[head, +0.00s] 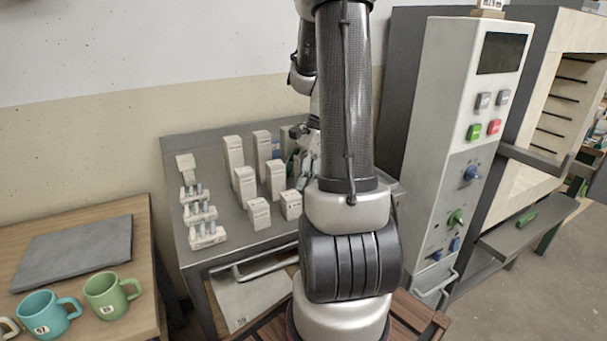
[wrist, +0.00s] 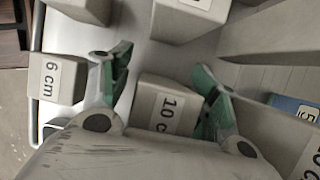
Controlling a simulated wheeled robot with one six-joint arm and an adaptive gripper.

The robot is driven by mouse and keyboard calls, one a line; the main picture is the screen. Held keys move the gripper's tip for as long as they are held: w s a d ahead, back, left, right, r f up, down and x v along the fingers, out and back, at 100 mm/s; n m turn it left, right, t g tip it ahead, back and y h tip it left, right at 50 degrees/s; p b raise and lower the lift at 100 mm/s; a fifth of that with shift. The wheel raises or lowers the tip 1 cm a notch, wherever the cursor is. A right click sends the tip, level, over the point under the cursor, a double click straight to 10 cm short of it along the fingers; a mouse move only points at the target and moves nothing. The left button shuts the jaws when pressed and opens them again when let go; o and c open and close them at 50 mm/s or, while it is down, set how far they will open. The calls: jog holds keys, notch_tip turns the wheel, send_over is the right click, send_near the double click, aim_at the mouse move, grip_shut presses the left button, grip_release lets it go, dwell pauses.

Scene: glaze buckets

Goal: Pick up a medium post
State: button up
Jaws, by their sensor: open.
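Pale grey posts stand on a grey metal table in three heights. In the head view, a medium post (head: 244,188) and another medium post (head: 276,178) stand between taller and shorter ones. My gripper (head: 298,160) is over the table's right part, largely hidden behind my arm. In the wrist view my gripper (wrist: 166,85) is open, with green fingertips. A post labelled "10 c…" (wrist: 150,92) appears between the fingers, its lower part hidden by my gripper. Whether the fingers reach down beside it is unclear.
A "6 cm" post (wrist: 57,78) stands left of the fingers; another post (wrist: 188,18) is above. A larger post (wrist: 285,135) is close on the right, near a blue label (wrist: 295,106). Stepped pieces with pegs (head: 201,213) occupy the table's left. A control cabinet (head: 455,130) stands right.

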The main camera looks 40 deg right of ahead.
jog(key=shift+c, duration=0.4)
jog(key=c, duration=1.2)
